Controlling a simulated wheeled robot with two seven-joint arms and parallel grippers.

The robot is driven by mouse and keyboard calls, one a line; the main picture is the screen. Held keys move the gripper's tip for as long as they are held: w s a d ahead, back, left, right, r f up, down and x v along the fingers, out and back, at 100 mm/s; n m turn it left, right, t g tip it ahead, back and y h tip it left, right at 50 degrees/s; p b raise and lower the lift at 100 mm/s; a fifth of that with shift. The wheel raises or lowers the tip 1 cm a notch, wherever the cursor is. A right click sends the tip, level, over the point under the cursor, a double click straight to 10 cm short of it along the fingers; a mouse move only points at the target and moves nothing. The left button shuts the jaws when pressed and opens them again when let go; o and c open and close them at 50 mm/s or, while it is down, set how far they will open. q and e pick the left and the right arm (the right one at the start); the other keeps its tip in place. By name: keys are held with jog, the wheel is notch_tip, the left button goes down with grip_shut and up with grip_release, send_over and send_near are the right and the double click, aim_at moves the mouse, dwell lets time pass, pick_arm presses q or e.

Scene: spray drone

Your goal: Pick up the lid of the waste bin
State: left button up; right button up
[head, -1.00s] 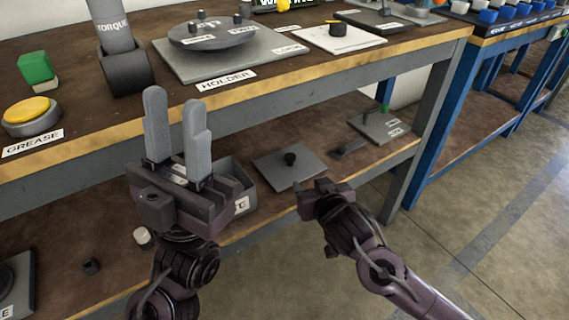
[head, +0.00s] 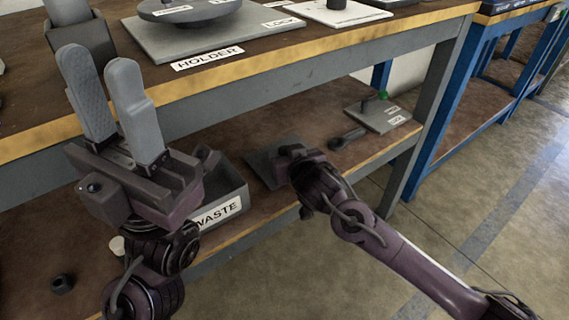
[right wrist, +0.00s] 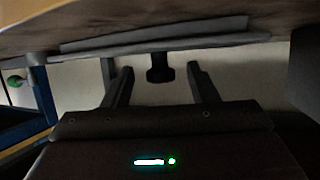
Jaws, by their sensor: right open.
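The lid is a flat grey square plate (head: 262,165) with a dark knob, lying on the lower shelf right of the waste bin (head: 222,207). My right gripper (head: 287,152) is over it in the head view and hides its knob and much of its plate. In the right wrist view the lid's plate (right wrist: 160,40) is at the top, and its dark knob (right wrist: 160,75) shows between the two open fingers, with a gap on each side. My left gripper (head: 98,78) points up, open and empty, in front of the bench and partly before the bin.
The bench top (head: 330,42) overhangs the lower shelf. A grey plate with a green-tipped part (head: 378,112) and a dark tool (head: 346,138) lie farther right on the shelf. A small dark part (head: 62,284) lies at lower left.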

jog(key=c, duration=1.1)
